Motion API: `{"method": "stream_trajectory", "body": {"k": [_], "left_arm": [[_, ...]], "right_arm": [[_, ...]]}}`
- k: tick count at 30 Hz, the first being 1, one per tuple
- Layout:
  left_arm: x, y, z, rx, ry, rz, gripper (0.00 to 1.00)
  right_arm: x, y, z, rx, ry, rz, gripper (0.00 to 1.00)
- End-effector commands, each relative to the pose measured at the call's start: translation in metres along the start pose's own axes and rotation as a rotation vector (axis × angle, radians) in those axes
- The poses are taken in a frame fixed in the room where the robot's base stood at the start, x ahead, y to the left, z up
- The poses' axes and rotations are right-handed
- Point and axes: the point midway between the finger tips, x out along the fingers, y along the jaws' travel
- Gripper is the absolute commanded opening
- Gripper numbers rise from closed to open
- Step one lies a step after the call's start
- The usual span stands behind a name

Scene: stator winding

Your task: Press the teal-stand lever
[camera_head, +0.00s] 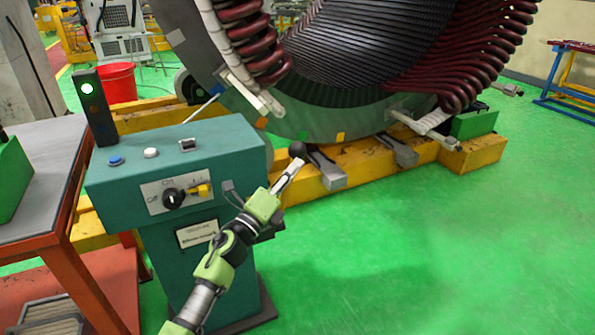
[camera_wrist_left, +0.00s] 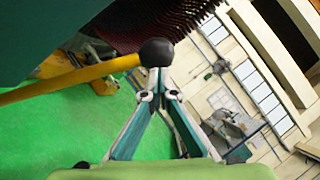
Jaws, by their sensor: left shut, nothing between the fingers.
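The teal stand (camera_head: 170,145) is at left-centre in the head view, with a sloped control top. A lever with a black ball knob (camera_head: 297,149) shows just beyond my left fingertips. In the left wrist view the lever is a yellow rod (camera_wrist_left: 75,77) coming from the left, ending in the black ball (camera_wrist_left: 157,51). My left gripper (camera_head: 296,163) is right of the stand, its fingers shut and empty. In the wrist view its fingertips (camera_wrist_left: 156,75) meet right below the ball. I cannot tell whether they touch it. My right gripper is not in view.
The large stator (camera_head: 330,122) stands behind on a yellow base (camera_head: 470,155). The panel has a black rotary knob (camera_head: 174,199), a blue button (camera_head: 116,161) and a white button (camera_head: 150,152). A signal light (camera_head: 87,88) glows. Green floor is clear at right.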

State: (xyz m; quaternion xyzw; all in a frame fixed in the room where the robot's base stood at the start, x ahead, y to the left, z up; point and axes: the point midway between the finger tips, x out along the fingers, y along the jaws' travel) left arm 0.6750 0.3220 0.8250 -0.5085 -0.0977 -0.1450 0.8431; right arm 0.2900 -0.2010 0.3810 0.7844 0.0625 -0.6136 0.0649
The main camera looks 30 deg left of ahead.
Motion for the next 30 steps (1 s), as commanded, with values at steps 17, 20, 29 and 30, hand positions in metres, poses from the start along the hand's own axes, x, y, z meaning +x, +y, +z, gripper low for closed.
{"method": "stream_trajectory", "body": {"k": [17, 20, 29, 30], "left_arm": [[0.03, 0.006, 0.044, -0.042, -0.001, 0.028, 0.0], [0.034, 0.008, 0.051, -0.041, -0.002, 0.028, 0.0], [0.043, 0.012, 0.064, -0.042, -0.001, 0.027, 0.0], [0.044, 0.013, 0.065, -0.042, -0.001, 0.027, 0.0]], "right_arm": [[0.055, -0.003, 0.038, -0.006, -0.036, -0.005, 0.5], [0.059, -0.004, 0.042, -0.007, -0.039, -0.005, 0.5], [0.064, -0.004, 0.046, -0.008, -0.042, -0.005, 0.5], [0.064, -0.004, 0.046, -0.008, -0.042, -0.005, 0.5]]}}
